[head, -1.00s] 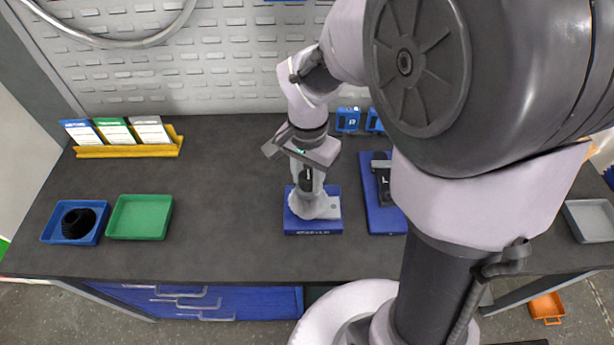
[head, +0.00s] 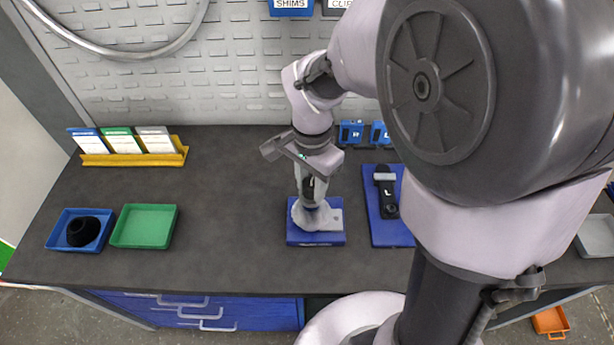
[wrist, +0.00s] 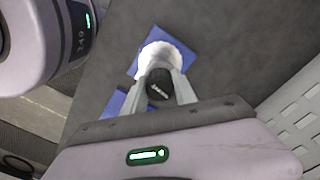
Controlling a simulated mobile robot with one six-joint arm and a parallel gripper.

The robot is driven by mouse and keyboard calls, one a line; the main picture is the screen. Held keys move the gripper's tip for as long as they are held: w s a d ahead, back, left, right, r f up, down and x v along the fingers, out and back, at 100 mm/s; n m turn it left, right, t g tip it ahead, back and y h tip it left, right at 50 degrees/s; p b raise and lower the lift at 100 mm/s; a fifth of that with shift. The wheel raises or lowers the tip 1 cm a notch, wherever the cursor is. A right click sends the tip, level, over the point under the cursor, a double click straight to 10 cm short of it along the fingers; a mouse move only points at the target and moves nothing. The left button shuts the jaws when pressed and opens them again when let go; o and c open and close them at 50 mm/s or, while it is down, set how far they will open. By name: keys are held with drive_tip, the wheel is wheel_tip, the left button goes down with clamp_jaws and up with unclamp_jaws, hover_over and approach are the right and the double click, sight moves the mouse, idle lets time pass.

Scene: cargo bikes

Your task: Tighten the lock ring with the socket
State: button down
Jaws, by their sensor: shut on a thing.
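My gripper (head: 312,190) is shut on a dark cylindrical tool, which looks like the socket (wrist: 159,84). It holds the socket upright over a pale round fixture (head: 329,219) on a blue base plate (head: 316,239). The wrist view shows both fingers around the dark socket, with the white round part (wrist: 172,53) of the fixture beyond it. The lock ring cannot be made out; the socket and fingers cover the middle of the fixture. I cannot tell whether the socket touches the ring.
A second blue plate (head: 382,233) with a black part (head: 388,195) stands close on the right. Left are a blue tray (head: 62,237) with a black piece, an empty green tray (head: 144,226) and a yellow card rack (head: 120,159). The bench between is clear.

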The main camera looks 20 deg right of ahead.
drive_tip(key=shift+r, duration=0.2)
wheel_tip(320, 180, up, 5)
drive_tip(key=p, duration=0.4)
drive_tip(key=shift+f, duration=0.1)
idle(0.4)
